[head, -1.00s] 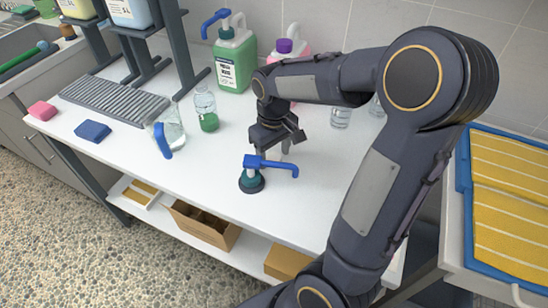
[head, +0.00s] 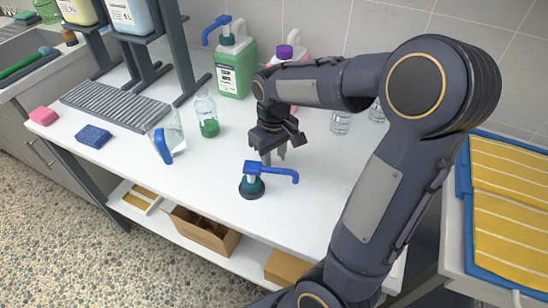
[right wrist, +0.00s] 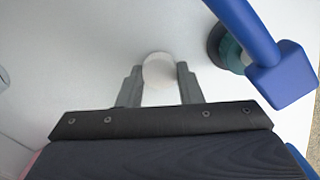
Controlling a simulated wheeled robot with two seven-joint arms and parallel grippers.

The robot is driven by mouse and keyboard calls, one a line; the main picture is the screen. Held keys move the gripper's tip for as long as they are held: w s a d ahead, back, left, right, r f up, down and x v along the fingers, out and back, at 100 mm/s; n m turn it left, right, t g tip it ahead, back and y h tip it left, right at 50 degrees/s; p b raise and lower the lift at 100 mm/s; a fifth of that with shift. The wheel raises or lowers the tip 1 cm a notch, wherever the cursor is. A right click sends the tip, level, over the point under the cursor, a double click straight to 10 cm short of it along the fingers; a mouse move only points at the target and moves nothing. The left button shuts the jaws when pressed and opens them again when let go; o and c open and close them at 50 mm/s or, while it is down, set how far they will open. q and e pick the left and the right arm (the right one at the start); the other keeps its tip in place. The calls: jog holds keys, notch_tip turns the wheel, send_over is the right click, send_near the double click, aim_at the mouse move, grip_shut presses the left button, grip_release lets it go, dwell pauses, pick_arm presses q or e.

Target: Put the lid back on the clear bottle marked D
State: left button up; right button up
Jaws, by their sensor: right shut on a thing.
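My right gripper (head: 275,156) is low over the white bench, just behind a blue-topped pump. In the right wrist view, its fingers (right wrist: 160,75) are shut on a round white lid (right wrist: 159,72). A clear bottle with green liquid (head: 207,116) stands upright to the gripper's left. Two clear glass vessels, one (head: 340,123) nearer and one (head: 376,111) partly behind my arm, stand to its right. I cannot read a letter D on any of them. My left gripper is out of view.
The blue pump on a dark round base (head: 252,187) stands close beside the right gripper. Green (head: 236,68) and pink jugs (head: 287,62) stand at the back.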

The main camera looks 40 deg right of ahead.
notch_tip(320, 180, up, 3)
jog(key=shift+a+f+p, duration=0.1)
jog(key=shift+p, duration=0.2)
jog(key=a+r+p, duration=0.2)
jog(key=a+r, duration=0.7)
jog(key=a, duration=0.4)
jog(key=shift+w+a+r, duration=0.2)
jog(key=shift+w+a, duration=0.1)
jog(key=shift+a, duration=0.1)
jog(key=shift+f, duration=0.15)
